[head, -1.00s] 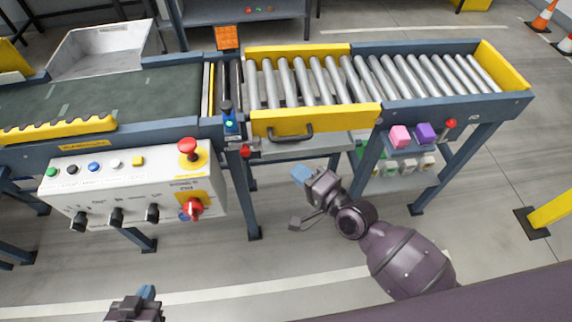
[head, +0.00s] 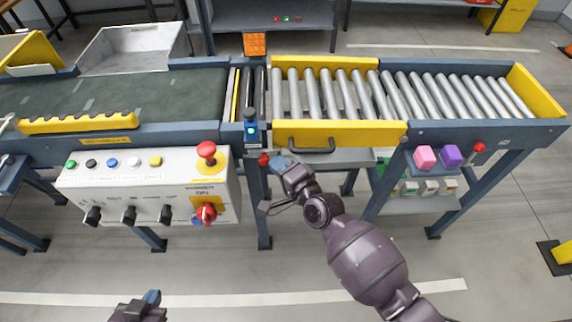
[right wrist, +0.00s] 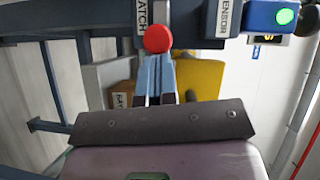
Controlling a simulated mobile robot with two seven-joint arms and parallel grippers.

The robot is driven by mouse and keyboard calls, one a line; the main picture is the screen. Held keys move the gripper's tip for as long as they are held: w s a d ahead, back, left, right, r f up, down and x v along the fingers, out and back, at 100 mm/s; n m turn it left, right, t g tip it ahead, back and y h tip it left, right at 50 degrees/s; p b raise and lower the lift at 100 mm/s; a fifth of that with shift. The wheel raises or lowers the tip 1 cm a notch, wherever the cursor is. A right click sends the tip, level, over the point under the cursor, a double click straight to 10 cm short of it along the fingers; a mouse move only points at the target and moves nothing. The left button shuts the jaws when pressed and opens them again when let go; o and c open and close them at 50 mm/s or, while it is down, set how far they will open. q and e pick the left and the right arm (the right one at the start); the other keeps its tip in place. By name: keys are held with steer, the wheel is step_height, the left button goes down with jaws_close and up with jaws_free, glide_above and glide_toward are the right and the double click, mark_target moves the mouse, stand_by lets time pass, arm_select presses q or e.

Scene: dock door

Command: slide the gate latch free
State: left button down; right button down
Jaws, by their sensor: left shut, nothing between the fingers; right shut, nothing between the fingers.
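The latch has a red knob (head: 264,160) on the conveyor frame, just left of the yellow gate panel (head: 345,133) with its black handle (head: 312,148). In the right wrist view the red knob (right wrist: 158,38) sits below a plate marked LATCH (right wrist: 152,12). My right gripper (head: 278,165) is shut and empty, close beside the knob on its right in the head view. In the right wrist view its blue fingertips (right wrist: 155,58) lie right at the knob's lower edge; I cannot tell if they touch. My left gripper (head: 150,298) is shut and empty, low at the bottom edge.
A control box (head: 145,190) with buttons and a red emergency knob (head: 206,150) hangs to the left. A blue sensor post with a green light (head: 251,130) stands above the latch. Pink (head: 425,157) and purple (head: 451,155) blocks sit to the right. A second red knob (head: 479,148) is further right.

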mark_target(261, 162)
arm_select(q)
steer(key=shift+s, duration=0.15)
arm_select(e)
steer(key=shift+a, duration=0.1)
steer(key=shift+a+r, duration=0.1)
steer(key=shift+a, duration=1.45)
arm_select(q)
steer(key=shift+d+r, duration=0.15)
steer(key=shift+s, duration=0.1)
